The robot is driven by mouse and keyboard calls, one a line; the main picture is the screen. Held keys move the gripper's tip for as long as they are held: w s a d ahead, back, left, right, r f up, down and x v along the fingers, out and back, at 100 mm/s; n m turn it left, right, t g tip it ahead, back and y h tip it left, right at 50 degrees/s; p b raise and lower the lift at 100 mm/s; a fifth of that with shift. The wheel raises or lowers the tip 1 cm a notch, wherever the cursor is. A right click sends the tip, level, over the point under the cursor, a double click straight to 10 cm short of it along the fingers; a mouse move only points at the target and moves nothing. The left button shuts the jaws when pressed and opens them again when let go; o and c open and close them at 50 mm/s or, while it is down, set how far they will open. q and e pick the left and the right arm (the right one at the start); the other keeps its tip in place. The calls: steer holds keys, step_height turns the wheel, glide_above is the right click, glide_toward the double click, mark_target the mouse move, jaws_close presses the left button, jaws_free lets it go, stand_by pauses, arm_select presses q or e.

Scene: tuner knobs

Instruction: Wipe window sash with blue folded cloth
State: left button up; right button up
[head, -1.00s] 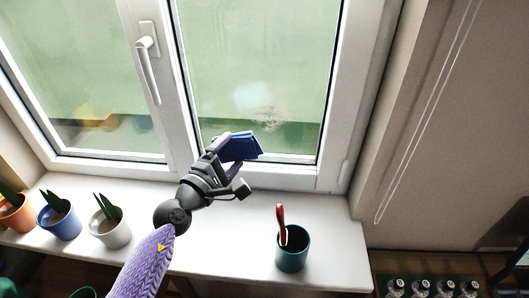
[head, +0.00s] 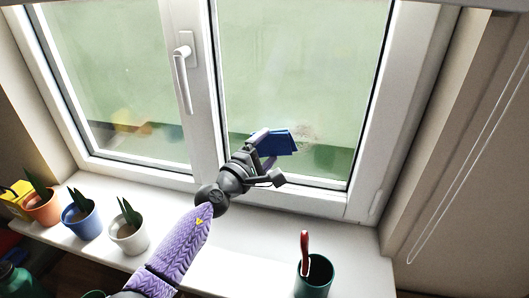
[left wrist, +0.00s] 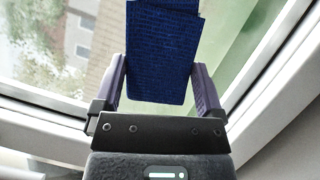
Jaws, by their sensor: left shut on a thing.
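The blue folded cloth (head: 282,142) is held up in front of the lower part of the right window sash (head: 290,188). My left gripper (head: 262,154) is shut on the cloth, which also fills the space between the fingers in the left wrist view (left wrist: 162,50). A pale speckled smudge (head: 308,131) shows on the glass just above and right of the cloth. I cannot tell whether the cloth touches the glass. My right gripper is not in view.
The white sill (head: 215,262) holds a green cup (head: 315,277) with a red-handled tool at the right. An orange pot (head: 43,210), a blue pot (head: 82,222) and a white pot (head: 130,238) stand at the left. A window handle (head: 182,75) is on the frame.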

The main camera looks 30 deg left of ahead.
mark_target(282, 151)
arm_select(q)
steer(key=shift+w+a+b, duration=0.25)
steer(key=shift+w+b, duration=0.35)
steer(key=shift+w, duration=0.3)
stand_by(0.4)
steer(key=d, duration=0.1)
steer(key=d+p, duration=0.1)
steer(key=d, duration=0.1)
steer(key=shift+w+d+r+p, duration=0.1)
steer(key=shift+w+d+p, duration=0.1)
steer(key=shift+w+p, duration=0.15)
steer(key=shift+d, duration=0.35)
steer(key=shift+w+d+p, duration=0.3)
steer(key=shift+d, duration=0.45)
steer(key=shift+w+d+p, duration=0.25)
steer(key=shift+d, duration=0.5)
steer(key=shift+w+d+p, duration=0.1)
steer(key=shift+w+d, duration=0.1)
steer(key=shift+d, duration=0.5)
steer(key=shift+w+d+p, duration=0.1)
steer(key=shift+w+d, duration=0.1)
steer(key=shift+d, duration=0.55)
steer(key=shift+w+d+p, duration=0.1)
steer(key=shift+w+d, duration=0.1)
steer(key=shift+d, duration=0.5)
